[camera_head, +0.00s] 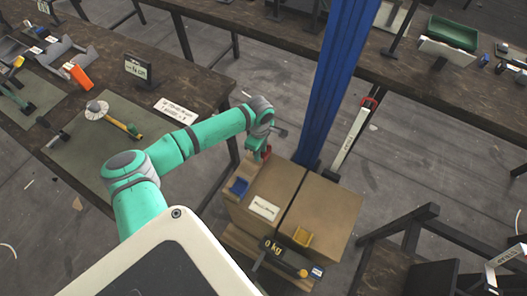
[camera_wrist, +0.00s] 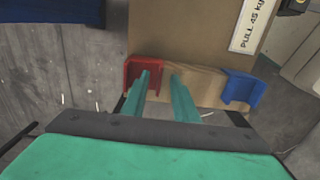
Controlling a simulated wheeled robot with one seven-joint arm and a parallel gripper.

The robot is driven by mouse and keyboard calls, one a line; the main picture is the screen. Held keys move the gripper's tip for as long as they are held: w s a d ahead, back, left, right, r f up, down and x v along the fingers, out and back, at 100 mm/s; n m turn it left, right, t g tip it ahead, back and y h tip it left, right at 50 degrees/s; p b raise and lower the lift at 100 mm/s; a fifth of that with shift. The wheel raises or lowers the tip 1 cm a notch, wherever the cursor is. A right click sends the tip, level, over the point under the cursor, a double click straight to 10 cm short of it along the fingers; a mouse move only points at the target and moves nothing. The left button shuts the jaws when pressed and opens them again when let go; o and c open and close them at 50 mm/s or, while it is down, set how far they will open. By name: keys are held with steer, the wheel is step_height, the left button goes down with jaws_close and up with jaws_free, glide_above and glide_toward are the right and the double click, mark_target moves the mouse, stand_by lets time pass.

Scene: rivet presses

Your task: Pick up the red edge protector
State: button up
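The red edge protector (camera_wrist: 134,72) sits on the edge of a cardboard box (camera_wrist: 195,35) in the wrist view. In the head view a small part of the red edge protector (camera_head: 267,151) shows at the box's far corner, beside my gripper (camera_head: 258,151). A blue edge protector (camera_wrist: 241,88) sits farther right on the same edge.
A blue column (camera_head: 335,80) rises close behind. Workbenches (camera_head: 200,73) stand at left and back. A dark frame (camera_head: 400,228) stands at right.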

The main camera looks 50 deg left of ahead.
steer(key=shift+f, duration=0.2)
jaws_close()
steer(key=shift+a, duration=0.1)
